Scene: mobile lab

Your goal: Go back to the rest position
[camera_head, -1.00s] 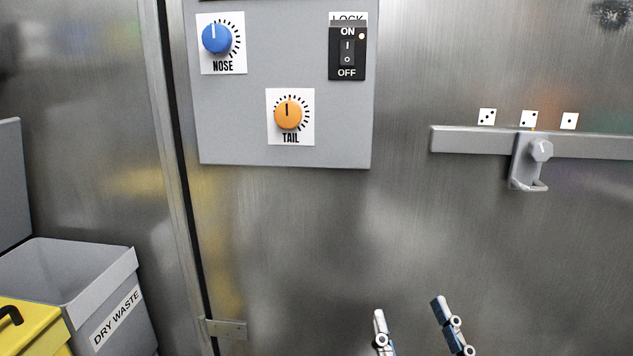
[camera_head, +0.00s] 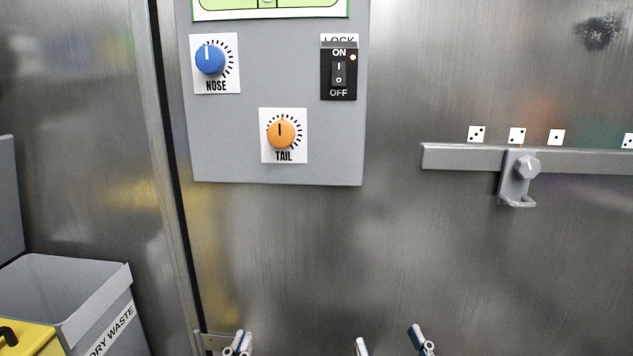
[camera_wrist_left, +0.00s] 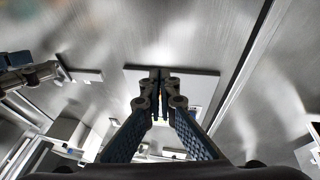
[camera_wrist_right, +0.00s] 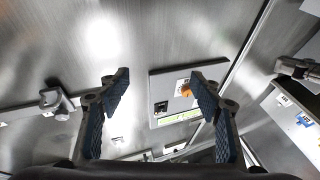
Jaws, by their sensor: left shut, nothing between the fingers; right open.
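My left gripper (camera_head: 239,342) shows at the bottom edge of the head view, left of my right one. Its fingers are closed together with nothing between them in the left wrist view (camera_wrist_left: 160,75). My right gripper (camera_head: 390,340) is at the bottom edge of the head view, its two fingertips well apart. In the right wrist view its fingers (camera_wrist_right: 163,84) are spread and empty. Both grippers are below the grey control panel (camera_head: 230,135) and touch nothing that I can see. Most of both arms is out of the head view.
The panel carries a blue NOSE knob (camera_head: 210,59), an orange TAIL knob (camera_head: 281,133) and a LOCK switch (camera_head: 339,74). A rail (camera_head: 455,157) with a sliding handle (camera_head: 517,180) is on the metal wall at right. A grey DRY WASTE bin (camera_head: 100,305) stands lower left.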

